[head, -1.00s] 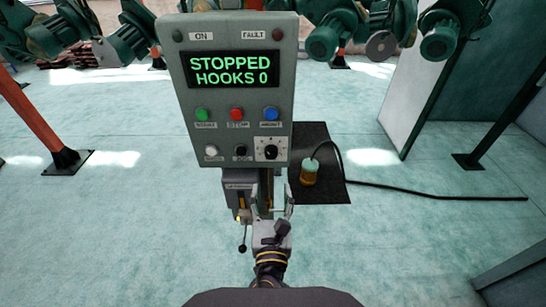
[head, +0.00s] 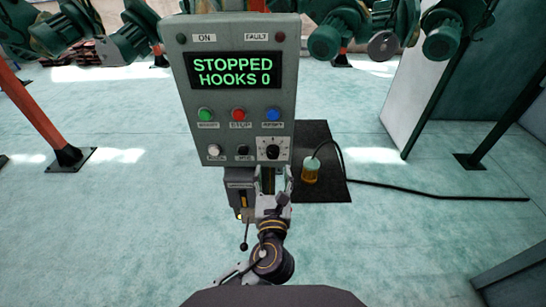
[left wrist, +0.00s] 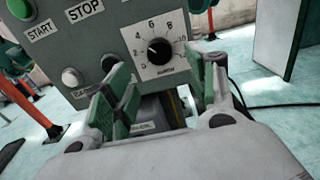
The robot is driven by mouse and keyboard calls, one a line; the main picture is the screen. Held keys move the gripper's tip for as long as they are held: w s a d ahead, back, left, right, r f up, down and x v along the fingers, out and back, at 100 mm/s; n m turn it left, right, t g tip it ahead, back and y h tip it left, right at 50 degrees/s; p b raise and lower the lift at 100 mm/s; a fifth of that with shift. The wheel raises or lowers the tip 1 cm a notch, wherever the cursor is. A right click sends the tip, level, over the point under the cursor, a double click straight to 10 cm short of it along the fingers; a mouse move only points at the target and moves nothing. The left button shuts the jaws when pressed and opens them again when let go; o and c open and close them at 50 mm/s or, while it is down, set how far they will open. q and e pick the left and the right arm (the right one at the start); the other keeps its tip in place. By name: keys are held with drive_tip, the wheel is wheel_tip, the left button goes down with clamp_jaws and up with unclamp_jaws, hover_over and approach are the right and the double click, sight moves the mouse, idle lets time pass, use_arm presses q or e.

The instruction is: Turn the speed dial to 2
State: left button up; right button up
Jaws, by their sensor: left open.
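The speed dial (head: 272,148) is a black knob on a white scale plate at the lower right of the grey control panel (head: 182,100). In the left wrist view the dial (left wrist: 158,48) shows numbers around it. Its pointer appears to face left, but the exact setting is too small to read surely. My left gripper (head: 274,184) is just below the panel in the head view. In the left wrist view its open green-padded fingers (left wrist: 162,72) stand either side of the space below and in front of the dial, apart from the knob. My right gripper is not visible.
The display (head: 234,71) reads STOPPED, HOOKS 0. Green (head: 205,114), red (head: 238,114) and blue (head: 272,114) buttons sit above the dial; white (head: 214,150) and black (head: 243,150) ones sit left of it. A lever (head: 244,240) hangs below.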

sight(273, 156)
use_arm(q)
drive_tip(key=shift+w+p, duration=0.5)
drive_tip(key=shift+w, duration=3.1)
drive_tip(key=c, duration=1)
drive_tip(key=shift+c, duration=0.2)
drive_tip(key=shift+n, duration=0.5)
drive_tip(key=n, duration=0.3)
drive_tip(key=shift+r+n+b, duration=0.1)
drive_tip(key=shift+n+b, duration=0.6)
drive_tip(key=shift+n, duration=1.2)
